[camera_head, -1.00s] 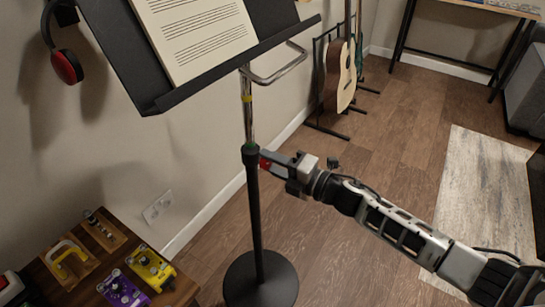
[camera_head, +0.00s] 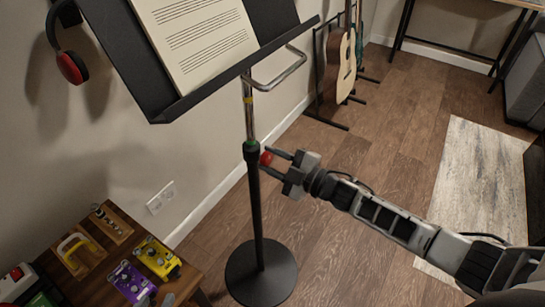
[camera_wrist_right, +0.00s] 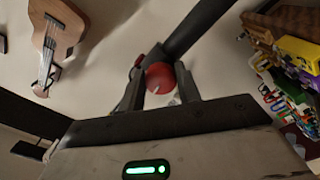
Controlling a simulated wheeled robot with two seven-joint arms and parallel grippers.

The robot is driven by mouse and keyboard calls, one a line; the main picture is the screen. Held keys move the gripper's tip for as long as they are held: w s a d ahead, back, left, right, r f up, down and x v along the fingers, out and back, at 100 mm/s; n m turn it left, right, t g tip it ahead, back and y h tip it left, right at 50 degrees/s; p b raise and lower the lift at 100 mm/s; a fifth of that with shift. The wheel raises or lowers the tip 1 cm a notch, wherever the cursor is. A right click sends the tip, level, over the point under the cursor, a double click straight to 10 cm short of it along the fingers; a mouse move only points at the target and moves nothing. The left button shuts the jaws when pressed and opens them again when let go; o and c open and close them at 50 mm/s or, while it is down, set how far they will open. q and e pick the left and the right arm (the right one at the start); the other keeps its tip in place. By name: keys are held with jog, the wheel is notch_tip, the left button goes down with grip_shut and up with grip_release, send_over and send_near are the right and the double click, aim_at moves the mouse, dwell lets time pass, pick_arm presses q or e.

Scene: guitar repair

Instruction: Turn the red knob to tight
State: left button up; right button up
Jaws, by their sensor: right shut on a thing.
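The round red knob (camera_head: 266,157) sticks out from the side of the music stand's pole, just below a green ring (camera_head: 250,143). My right gripper (camera_head: 273,160) comes in from the right with one finger above and one below the knob. In the right wrist view the red knob (camera_wrist_right: 160,78) sits between the two dark fingers, with a short pale mark on its face. The gripper is shut on the knob. The music stand (camera_head: 257,215) stands upright, with a black lower tube and a chrome upper tube bearing a yellow band. My left gripper is not in view.
A wooden table (camera_head: 95,262) with yellow and purple pedals stands at lower left. The stand's desk (camera_head: 180,100) with sheet music hangs above my gripper. An acoustic guitar (camera_head: 338,68) leans on a rack behind.

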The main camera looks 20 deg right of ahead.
jog(key=shift+m, duration=0.4)
jog(key=o, duration=1)
jog(key=shift+c, duration=0.2)
jog(key=shift+d, duration=0.1)
jog(key=v, duration=1.6)
jog(key=s+a+f+m+g+h, duration=0.3)
jog(key=s+a+f+m+h, duration=0.2)
jog(key=s+a+m, duration=0.5)
jog(key=a+m+h, duration=0.2)
jog(key=a+m, duration=0.1)
jog(key=m, duration=0.2)
jog(key=shift+s+f+g+h, duration=0.25)
jog(key=shift+f+g+h, duration=0.05)
jog(key=shift+f, duration=0.05)
